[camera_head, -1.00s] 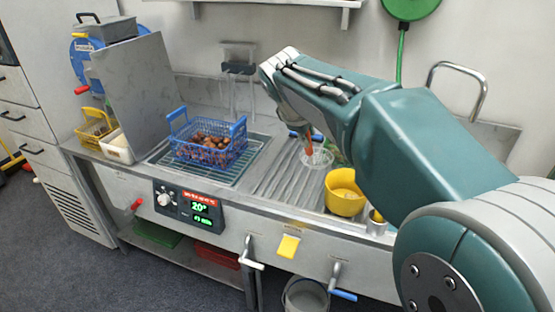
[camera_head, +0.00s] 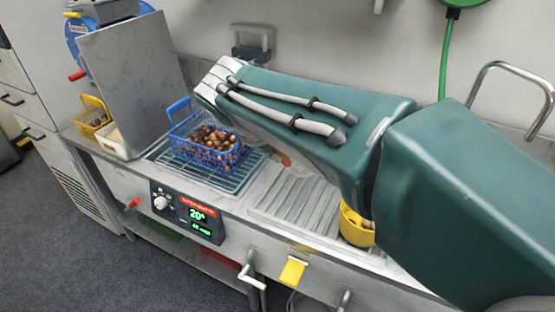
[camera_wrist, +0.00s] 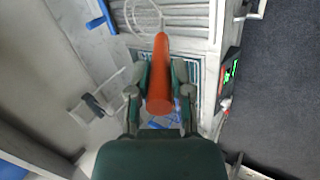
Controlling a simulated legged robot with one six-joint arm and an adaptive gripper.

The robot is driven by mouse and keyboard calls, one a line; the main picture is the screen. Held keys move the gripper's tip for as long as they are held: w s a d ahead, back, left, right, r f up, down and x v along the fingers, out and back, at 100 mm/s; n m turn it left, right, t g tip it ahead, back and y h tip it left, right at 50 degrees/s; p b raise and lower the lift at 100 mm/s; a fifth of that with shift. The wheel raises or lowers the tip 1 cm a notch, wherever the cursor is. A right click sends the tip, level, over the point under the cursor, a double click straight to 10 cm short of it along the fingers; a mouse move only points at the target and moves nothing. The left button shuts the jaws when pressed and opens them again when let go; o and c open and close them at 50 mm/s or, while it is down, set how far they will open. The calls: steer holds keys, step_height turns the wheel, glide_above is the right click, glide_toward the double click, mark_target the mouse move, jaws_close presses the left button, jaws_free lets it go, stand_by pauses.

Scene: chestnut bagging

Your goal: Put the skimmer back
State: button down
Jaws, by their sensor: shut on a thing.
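The skimmer's orange handle (camera_wrist: 159,75) stands out between the fingers of my gripper (camera_wrist: 160,88) in the wrist view. My gripper is shut on this handle. The skimmer's pale round wire head (camera_wrist: 145,16) shows beyond the handle at the top of that view. In the head view my arm hides the gripper and most of the skimmer; only a small orange-red bit (camera_head: 284,158) shows under the arm. A grey wall bracket with a dark clamp-like part (camera_head: 252,45) is on the back wall, and it also shows at left in the wrist view (camera_wrist: 96,102).
A blue basket (camera_head: 178,146) of chestnuts stands on a rack at left. A yellow container (camera_head: 352,228) is partly hidden below my arm. The ribbed drainboard (camera_head: 298,203) looks clear where visible.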

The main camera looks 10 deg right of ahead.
steer(key=w+f, duration=1.2)
steer(key=shift+d+f, duration=0.1)
steer(key=shift+f, duration=0.05)
steer(key=c, duration=0.5)
jaws_free()
steer(key=shift+c, duration=0.2)
